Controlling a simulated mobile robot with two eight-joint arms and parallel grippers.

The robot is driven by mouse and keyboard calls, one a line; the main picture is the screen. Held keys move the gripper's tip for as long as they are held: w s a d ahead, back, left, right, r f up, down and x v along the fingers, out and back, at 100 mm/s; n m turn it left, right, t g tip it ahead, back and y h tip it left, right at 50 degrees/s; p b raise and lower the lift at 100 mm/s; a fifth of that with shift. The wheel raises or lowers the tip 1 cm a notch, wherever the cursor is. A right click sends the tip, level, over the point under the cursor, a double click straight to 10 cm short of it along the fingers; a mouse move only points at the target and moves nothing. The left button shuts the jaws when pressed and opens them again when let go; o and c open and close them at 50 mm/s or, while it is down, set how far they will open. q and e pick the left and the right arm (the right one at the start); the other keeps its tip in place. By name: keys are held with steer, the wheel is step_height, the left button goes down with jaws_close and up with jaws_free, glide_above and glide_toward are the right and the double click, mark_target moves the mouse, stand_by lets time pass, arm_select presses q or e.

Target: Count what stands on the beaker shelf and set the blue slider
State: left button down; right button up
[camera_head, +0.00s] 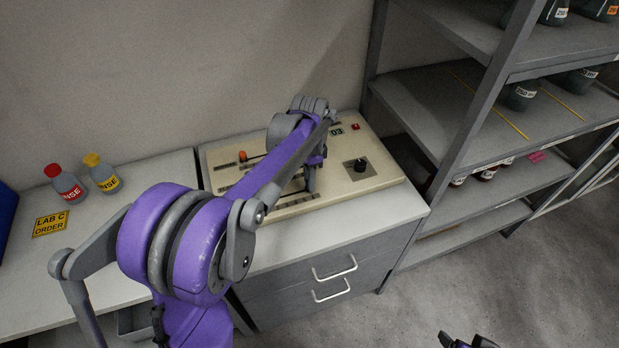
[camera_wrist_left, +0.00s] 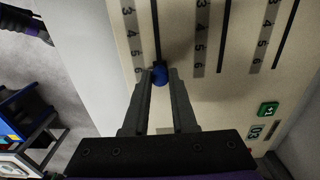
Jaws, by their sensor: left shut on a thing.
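My left gripper (camera_wrist_left: 159,75) is shut on the blue slider (camera_wrist_left: 159,70), with one finger on each side of the knob. In the left wrist view the knob is at the lower end of its dark slot, about level with the 6 marks. In the head view this gripper (camera_head: 311,184) reaches down onto the beige control panel (camera_head: 345,195), and my arm hides the blue knob. On the beaker shelf (camera_head: 470,95), dark beakers (camera_head: 520,95) (camera_head: 581,80) stand near yellow strips; the picture's right edge cuts this shelf off. A dark part, probably my right gripper (camera_head: 467,342), shows at the bottom edge.
Two rinse bottles (camera_head: 66,185) (camera_head: 102,173) and a yellow sign (camera_head: 50,223) are at left. Small bottles (camera_head: 487,174) stand on a lower shelf.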

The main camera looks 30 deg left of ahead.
mark_target(284, 197)
stand_by(0.9)
arm_select(q)
steer(key=s+a, duration=0.2)
steer(key=s, duration=0.1)
steer(key=s+a, duration=0.2)
steer(key=a, duration=0.1)
steer(key=shift+s+b, duration=0.35)
steer(key=shift+s, duration=0.05)
steer(key=c, duration=0.7)
jaws_free()
steer(key=shift+r, duration=0.1)
step_height(284, 197, up, 11)
steer(key=shift+p, duration=0.35)
